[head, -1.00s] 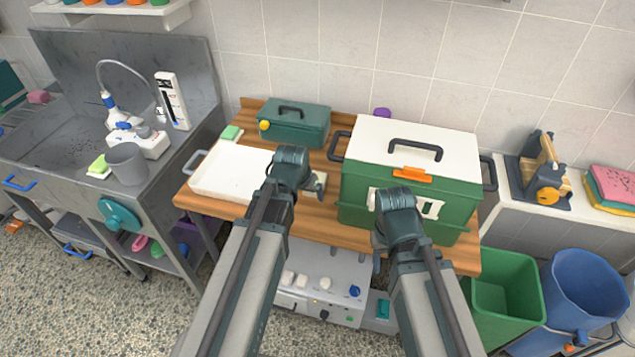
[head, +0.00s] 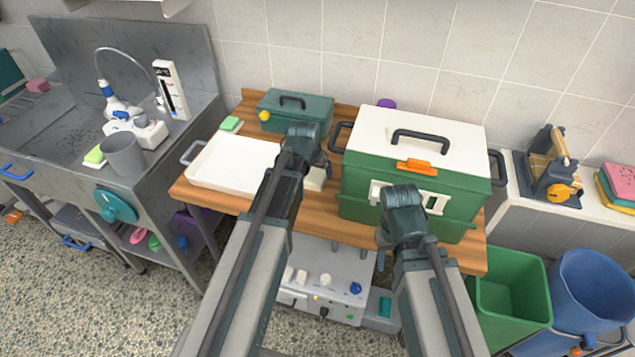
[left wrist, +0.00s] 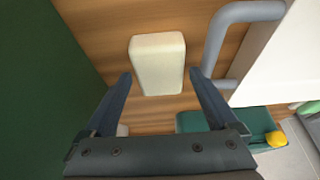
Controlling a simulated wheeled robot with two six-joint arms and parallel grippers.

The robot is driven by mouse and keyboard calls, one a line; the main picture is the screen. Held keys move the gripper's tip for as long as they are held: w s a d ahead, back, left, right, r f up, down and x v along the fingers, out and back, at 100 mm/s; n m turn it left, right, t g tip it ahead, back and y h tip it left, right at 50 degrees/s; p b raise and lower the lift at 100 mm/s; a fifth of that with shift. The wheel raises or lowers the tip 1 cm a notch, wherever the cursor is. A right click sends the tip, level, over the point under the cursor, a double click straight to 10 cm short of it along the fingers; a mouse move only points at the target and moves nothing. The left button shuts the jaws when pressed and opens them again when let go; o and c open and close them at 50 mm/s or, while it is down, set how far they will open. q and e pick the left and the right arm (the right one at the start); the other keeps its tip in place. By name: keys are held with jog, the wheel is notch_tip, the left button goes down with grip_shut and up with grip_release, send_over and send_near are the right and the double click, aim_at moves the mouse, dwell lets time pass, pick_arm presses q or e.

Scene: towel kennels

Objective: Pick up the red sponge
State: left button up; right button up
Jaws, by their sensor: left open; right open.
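No sponge that is clearly red shows in any view. A cream block (head: 316,179), rounded like a sponge, lies on the wooden table between the white tray and the large green box. It also shows in the left wrist view (left wrist: 157,63). My left gripper (left wrist: 160,76) is open, its two fingers on either side of the block's near end, with nothing held. In the head view my left gripper (head: 318,163) is over the table by the block. My right gripper (head: 385,238) is open in front of the large green box, its fingers mostly hidden by my arm.
The large green box (head: 365,210) with a white lid stands right of the block. The white tray (head: 235,163) is left, a teal toolbox (head: 300,118) behind. A green sponge (head: 230,124) lies near the tray. A pinkish stack (head: 621,180) sits far right; a pink item (head: 38,86) far left.

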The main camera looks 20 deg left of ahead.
pick_arm(q)
jog(key=shift+b+x, duration=0.35)
jog(key=shift+x, duration=0.5)
pick_arm(e)
jog(key=shift+w+f, duration=0.1)
jog(key=shift+f, duration=0.65)
pick_arm(q)
jog(key=shift+r, duration=0.1)
jog(key=c, duration=1.2)
jog(key=shift+r+p, duration=0.15)
jog(key=shift+p, duration=0.15)
pick_arm(e)
jog(key=shift+r, duration=0.2)
